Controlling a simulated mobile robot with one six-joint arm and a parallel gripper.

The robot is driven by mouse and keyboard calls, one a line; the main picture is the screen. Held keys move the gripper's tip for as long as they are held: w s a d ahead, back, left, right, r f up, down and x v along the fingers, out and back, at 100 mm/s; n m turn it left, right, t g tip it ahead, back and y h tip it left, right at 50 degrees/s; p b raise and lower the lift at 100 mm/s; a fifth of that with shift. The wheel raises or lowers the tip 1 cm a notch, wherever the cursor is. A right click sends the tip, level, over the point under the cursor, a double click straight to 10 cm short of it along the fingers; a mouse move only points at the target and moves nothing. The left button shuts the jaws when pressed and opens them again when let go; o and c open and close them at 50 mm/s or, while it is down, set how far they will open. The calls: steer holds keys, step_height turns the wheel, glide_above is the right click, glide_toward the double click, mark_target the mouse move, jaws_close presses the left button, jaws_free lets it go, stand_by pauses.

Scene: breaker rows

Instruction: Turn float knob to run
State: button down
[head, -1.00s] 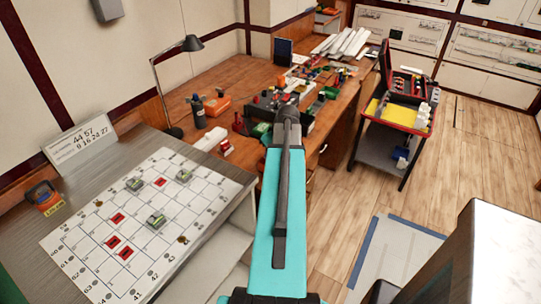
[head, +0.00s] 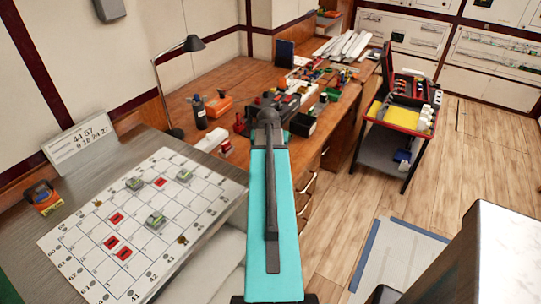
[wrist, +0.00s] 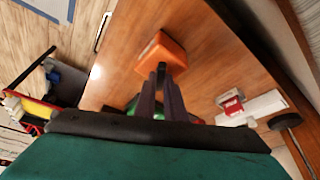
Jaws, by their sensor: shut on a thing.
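No float knob can be made out in either view. In the wrist view, my gripper (wrist: 160,78) has its two dark fingers close together, shut on an orange block (wrist: 163,50) at their tips. The block is over the brown wooden desk; whether it touches the desk I cannot tell. In the head view, my teal arm hides the gripper and the block.
The wooden desk (head: 240,80) carries a lamp (head: 188,43), a dark bottle (head: 199,114) and an orange box (head: 218,105). A gridded board (head: 140,228) with red and green pieces lies on the grey table at left.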

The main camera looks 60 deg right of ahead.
steer(key=shift+w+m+g, duration=0.1)
steer(key=shift+m+g, duration=0.3)
steer(key=shift+m, duration=0.9)
steer(key=shift+m+g+h+b, duration=0.3)
steer(key=shift+m+g+b, duration=0.1)
steer(key=shift+m, duration=0.6)
stand_by(0.8)
stand_by(0.3)
steer(key=c, duration=1.8)
jaws_free()
steer(key=shift+r, duration=0.1)
steer(key=shift+b+v, duration=1.05)
steer(key=shift+v, duration=5.75)
